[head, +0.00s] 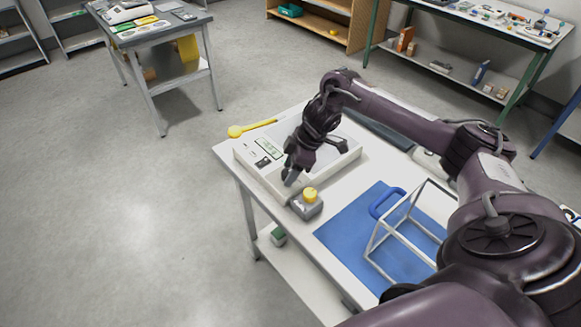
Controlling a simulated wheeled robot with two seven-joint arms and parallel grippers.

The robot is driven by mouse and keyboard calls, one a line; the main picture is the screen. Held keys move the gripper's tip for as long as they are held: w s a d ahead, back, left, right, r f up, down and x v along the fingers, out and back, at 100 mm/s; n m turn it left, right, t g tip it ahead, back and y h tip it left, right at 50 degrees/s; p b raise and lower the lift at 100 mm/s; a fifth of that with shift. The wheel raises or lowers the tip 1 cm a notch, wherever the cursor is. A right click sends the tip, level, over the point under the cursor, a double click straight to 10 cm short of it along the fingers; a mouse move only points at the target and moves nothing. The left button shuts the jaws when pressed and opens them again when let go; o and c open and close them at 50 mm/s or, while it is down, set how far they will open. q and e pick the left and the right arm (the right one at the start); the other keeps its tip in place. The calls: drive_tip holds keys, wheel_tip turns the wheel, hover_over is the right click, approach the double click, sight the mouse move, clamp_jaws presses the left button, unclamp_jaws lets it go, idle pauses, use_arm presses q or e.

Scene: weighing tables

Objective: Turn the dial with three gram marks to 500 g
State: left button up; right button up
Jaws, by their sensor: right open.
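A white weighing scale (248,158) with a display and dark buttons sits on the near table. A small grey box (306,209) with a yellow knob (310,194) on top stands in front of it. No gram marks can be read at this size, so I cannot tell whether this knob is the dial or where it is set. My right gripper (290,181) points down at the scale's front edge, just left of the yellow knob and apart from it. It is open and looks empty. My arm hides part of the scale. My left gripper is not in view.
A white open frame (369,250) and a blue handle (378,209) are on a blue mat (336,236) right of the grey box. A yellow scoop (240,130) lies behind the scale. Another table (150,35) stands back left. The floor to the left is clear.

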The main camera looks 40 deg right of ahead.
drive_tip(key=c, duration=1)
drive_tip(key=shift+s+r+m+p, duration=0.2)
drive_tip(key=shift+m+p, duration=0.3)
drive_tip(key=shift+p, duration=0.35)
drive_tip(key=m+h+p, duration=0.1)
drive_tip(key=m+p, duration=0.2)
drive_tip(key=p, duration=0.1)
drive_tip(key=m+t+h+p, duration=0.1)
drive_tip(key=m+p, duration=0.2)
drive_tip(key=p, duration=0.1)
drive_tip(key=m+h+p, duration=0.1)
drive_tip(key=m+p, duration=0.2)
drive_tip(key=p, duration=0.2)
drive_tip(key=shift+s+a+r+t, duration=0.1)
drive_tip(key=shift+a+t, duration=0.3)
use_arm(q)
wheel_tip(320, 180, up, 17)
drive_tip(key=p, duration=0.2)
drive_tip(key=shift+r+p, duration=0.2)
drive_tip(key=shift+p, duration=0.15)
use_arm(e)
drive_tip(key=shift+f+m+h, duration=0.2)
drive_tip(key=shift+m+h, duration=0.4)
drive_tip(key=shift+m, duration=0.5)
drive_tip(key=o, duration=1)
